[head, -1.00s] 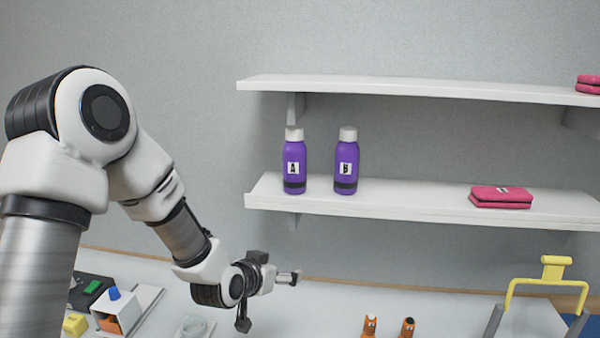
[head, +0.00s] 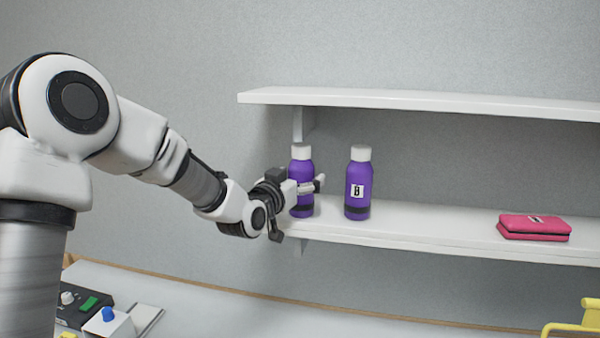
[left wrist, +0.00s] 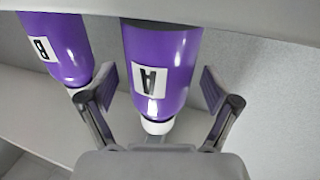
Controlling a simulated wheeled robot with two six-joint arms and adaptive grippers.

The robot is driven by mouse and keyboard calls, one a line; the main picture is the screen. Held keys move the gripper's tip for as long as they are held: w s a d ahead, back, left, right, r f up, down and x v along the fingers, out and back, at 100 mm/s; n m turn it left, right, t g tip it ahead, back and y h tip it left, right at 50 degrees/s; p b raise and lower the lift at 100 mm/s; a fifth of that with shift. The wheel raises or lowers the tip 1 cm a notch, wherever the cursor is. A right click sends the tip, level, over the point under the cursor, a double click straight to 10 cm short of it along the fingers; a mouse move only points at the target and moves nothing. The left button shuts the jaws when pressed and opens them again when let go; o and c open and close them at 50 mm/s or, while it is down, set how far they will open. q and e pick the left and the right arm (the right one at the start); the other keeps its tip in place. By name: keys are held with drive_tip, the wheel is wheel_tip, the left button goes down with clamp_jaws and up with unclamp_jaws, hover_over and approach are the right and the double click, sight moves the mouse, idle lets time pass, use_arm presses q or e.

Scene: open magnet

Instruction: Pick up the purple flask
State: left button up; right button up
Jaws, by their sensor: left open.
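Two purple flasks with white caps stand upright on the lower shelf. The flask marked A (head: 301,166) is on the left, partly hidden behind my left gripper (head: 318,185). The flask marked B (head: 358,185) stands to its right, apart from it. In the left wrist view, flask A (left wrist: 160,65) shows between the two open fingers of my left gripper (left wrist: 152,92), with a gap on its right side. Flask B (left wrist: 55,48) shows at the upper left there, beyond the left finger. My right gripper is not in view.
The lower white shelf (head: 430,232) also holds a pink case (head: 534,228) at the right. An upper shelf (head: 430,102) runs above the flasks. Below, a table holds a white box with a blue knob (head: 108,316) and a yellow handle (head: 590,318).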

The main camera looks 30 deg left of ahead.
use_arm(q)
drive_tip(key=shift+w+f, duration=0.45)
drive_tip(key=shift+w, duration=0.4)
drive_tip(key=shift+s+r, duration=0.25)
drive_tip(key=shift+s, duration=0.15)
drive_tip(key=c, duration=1.4)
drive_tip(key=shift+w+f, duration=0.1)
drive_tip(key=shift+w, duration=0.05)
drive_tip(key=shift+c, duration=0.3)
